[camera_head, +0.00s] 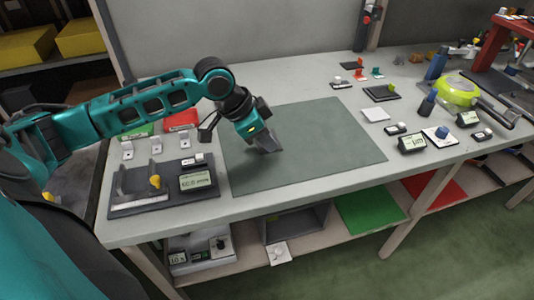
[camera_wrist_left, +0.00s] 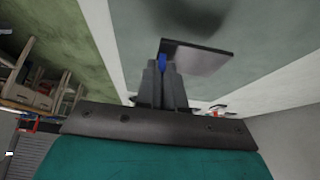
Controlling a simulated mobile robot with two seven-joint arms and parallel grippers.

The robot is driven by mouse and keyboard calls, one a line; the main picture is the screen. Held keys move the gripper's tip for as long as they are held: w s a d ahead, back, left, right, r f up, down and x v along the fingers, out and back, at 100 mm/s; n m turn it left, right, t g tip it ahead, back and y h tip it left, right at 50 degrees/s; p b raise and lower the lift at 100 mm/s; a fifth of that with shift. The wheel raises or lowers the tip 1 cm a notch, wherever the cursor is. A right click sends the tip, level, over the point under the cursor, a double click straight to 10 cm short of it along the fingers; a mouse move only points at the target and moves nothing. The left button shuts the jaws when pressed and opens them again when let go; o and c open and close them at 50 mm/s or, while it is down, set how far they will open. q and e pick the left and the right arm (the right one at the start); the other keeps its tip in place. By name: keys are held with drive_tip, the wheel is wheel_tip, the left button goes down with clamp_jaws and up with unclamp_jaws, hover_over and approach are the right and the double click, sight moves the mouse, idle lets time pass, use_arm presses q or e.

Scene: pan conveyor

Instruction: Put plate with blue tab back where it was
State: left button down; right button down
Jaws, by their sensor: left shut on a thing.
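My left gripper (camera_head: 256,136) is over the green-grey mat (camera_head: 320,145). In the left wrist view the left gripper (camera_wrist_left: 162,78) is shut on the blue tab (camera_wrist_left: 162,62) of a thin grey plate (camera_wrist_left: 205,58). The plate sticks out to the right of the fingers in that view. In the head view the plate (camera_head: 268,146) shows as a small tilted grey piece under the gripper; its tab is hidden there. The plate seems to be just above the mat, but I cannot tell the exact gap. My right gripper is not in view.
A dark fixture (camera_head: 165,199) with a yellow knob and display stands left of the mat. Small tabbed pieces (camera_head: 382,93), displays (camera_head: 412,143) and a yellow-green round tool (camera_head: 458,90) crowd the right side. The mat around the gripper is clear.

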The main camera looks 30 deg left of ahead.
sight(265, 151)
use_arm(q)
wheel_tip(265, 151, down, 4)
drive_tip(key=shift+r+b, duration=0.25)
drive_tip(key=shift+b, duration=0.05)
drive_tip(key=shift+f, duration=0.4)
drive_tip(key=c, duration=1.3)
unclamp_jaws()
drive_tip(key=shift+f, duration=0.1)
drive_tip(key=shift+o, duration=0.2)
drive_tip(key=p+v, duration=0.1)
drive_tip(key=v, duration=1.1)
drive_tip(key=shift+p, duration=0.35)
